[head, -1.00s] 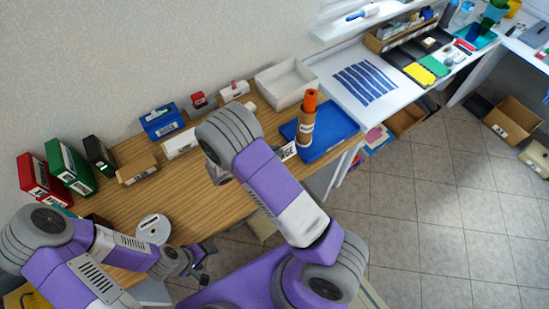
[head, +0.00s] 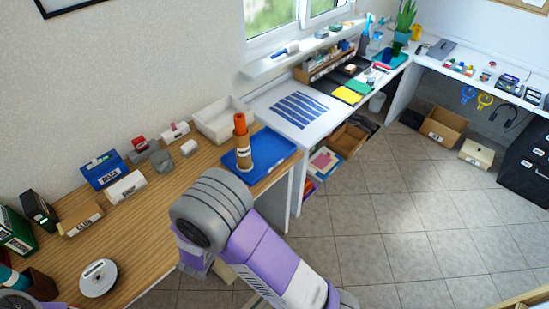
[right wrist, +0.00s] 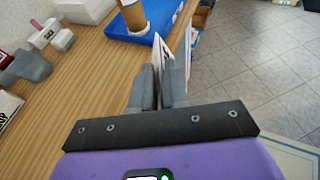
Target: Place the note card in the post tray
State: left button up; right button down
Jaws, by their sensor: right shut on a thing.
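In the right wrist view my right gripper (right wrist: 158,88) is shut on a thin white note card (right wrist: 164,54) with dark print. The card stands up between the fingertips, seen nearly edge-on, above the table's front edge. Beyond it is a blue tray (right wrist: 106,27), seen in the head view (head: 270,160) at the table's right end. A white open tray (head: 206,130) stands behind it. I cannot read a label on either tray to tell which is the post tray. My left gripper is out of view.
Grey objects (head: 161,160), a blue box (head: 103,170) and a white box (head: 126,187) are left of the trays. A white disc (head: 98,278) lies on the bare table front.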

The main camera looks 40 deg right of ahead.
aim_at(266, 150)
jog(key=z, duration=2.6)
jog(key=i, duration=2)
jog(key=u, duration=2.95)
